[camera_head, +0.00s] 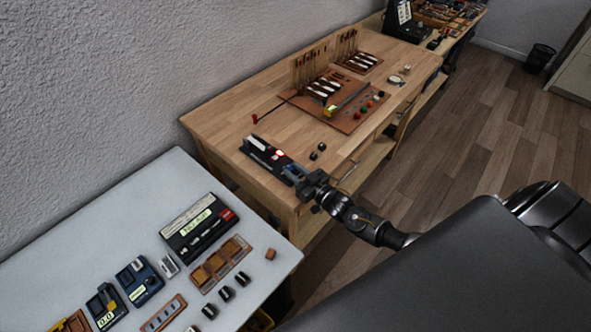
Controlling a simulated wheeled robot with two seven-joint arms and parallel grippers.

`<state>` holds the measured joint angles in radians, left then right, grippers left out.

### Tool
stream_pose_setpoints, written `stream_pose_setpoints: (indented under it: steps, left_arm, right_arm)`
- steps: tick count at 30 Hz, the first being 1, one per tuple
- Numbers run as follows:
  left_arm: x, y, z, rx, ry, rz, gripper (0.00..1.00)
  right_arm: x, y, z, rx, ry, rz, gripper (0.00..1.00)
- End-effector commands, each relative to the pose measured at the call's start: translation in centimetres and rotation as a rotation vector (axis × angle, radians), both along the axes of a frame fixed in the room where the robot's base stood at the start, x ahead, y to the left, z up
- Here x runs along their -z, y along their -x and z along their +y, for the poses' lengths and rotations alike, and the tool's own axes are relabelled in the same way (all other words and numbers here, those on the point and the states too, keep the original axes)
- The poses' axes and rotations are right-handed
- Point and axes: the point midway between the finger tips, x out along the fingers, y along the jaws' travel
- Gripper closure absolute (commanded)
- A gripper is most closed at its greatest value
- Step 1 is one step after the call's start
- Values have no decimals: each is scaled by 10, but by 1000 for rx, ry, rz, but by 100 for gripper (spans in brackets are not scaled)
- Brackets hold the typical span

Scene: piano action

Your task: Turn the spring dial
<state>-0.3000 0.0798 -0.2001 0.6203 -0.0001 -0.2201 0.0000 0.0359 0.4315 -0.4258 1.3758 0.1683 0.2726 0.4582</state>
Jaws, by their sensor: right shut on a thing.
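A black device (262,152) with a white panel and a small red-lit part lies near the front left of the wooden workbench (228,118). My right gripper (296,174) is at the device's right end, its arm coming in from the lower right. It is shut on a small part there, which I take to be the spring dial. The fingers largely hide that part, so its angle cannot be read. My left gripper is not in view.
Two small black knobs (318,150) lie just beyond my right gripper. A brown board (345,122) with piano action parts stands farther back. A grey table (75,240) in front holds meters, including a black display unit (200,228), and wooden blocks. Bare benchtop lies left of the board.

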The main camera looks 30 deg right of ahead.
Motion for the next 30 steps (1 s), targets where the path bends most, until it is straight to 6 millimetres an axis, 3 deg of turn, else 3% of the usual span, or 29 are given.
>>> stream_pose_setpoints:
  steps: [5, 6, 11, 22, 30]
  left_arm:
    - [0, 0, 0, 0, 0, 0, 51]
    - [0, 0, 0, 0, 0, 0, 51]
    - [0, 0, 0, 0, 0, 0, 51]
    - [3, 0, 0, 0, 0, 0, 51]
    - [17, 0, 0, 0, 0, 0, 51]
  right_arm:
    - [-1, 0, 0, -2, 0, -3, 96]
    - [-1, 0, 0, -2, -1, -2, 71]
    - [0, 0, 0, -3, -1, -2, 51]
    - [2, 8, -2, -3, 0, 0, 51]
    - [4, 56, -15, -4, 1, 2, 51]
